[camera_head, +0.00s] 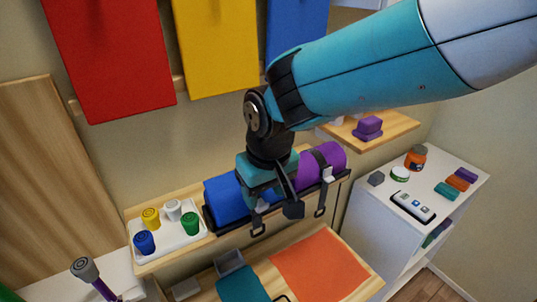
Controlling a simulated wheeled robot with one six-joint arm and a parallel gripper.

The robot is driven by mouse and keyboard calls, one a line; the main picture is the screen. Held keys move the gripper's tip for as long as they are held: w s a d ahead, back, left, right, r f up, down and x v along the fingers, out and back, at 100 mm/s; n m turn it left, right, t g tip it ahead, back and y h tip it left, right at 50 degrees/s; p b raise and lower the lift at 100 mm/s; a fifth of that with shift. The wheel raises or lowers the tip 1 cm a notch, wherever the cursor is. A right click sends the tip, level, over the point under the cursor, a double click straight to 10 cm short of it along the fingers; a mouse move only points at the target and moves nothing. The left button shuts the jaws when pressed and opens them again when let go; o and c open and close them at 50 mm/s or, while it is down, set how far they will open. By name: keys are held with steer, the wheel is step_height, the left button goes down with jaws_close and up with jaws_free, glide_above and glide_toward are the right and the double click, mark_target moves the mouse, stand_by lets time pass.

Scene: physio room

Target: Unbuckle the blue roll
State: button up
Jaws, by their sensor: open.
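The blue roll (224,201) lies in a dark cradle on a wooden wall shelf, at the middle of the picture. A dark strap (258,226) hangs down in front of the shelf at its right end. A small pale piece, perhaps its buckle, shows by the strap's top, partly hidden by my gripper. My gripper (277,207) is open, pointing down in front of the roll's right end. One dark finger shows clearly; the other is hard to make out. I cannot tell whether it touches the strap or buckle.
A purple roll (308,167) with its own dark strap (321,199) lies just right of my gripper. A white tray (170,244) with several coloured containers stands left of the blue roll. A bench with an orange mat (327,266) is below. A white cabinet (376,204) stands at right.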

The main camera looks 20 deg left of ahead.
step_height(320, 180, up, 14)
steer(key=s+d+b, duration=0.1)
steer(key=b, duration=0.3)
steer(key=shift+s+d, duration=0.25)
steer(key=shift+d, duration=0.1)
steer(key=d+f+b, duration=0.6)
steer(key=d+f, duration=0.2)
steer(key=d, duration=0.7)
steer(key=s+d+f+m+g+y+b, duration=0.1)
steer(key=s+d+f+m+y+b, duration=0.1)
steer(key=s+d+f+b, duration=0.4)
steer(key=s+d+f, duration=0.5)
steer(key=s+f, duration=0.2)
steer(key=shift+d+m+y, duration=0.35)
steer(key=shift+m+y, duration=0.05)
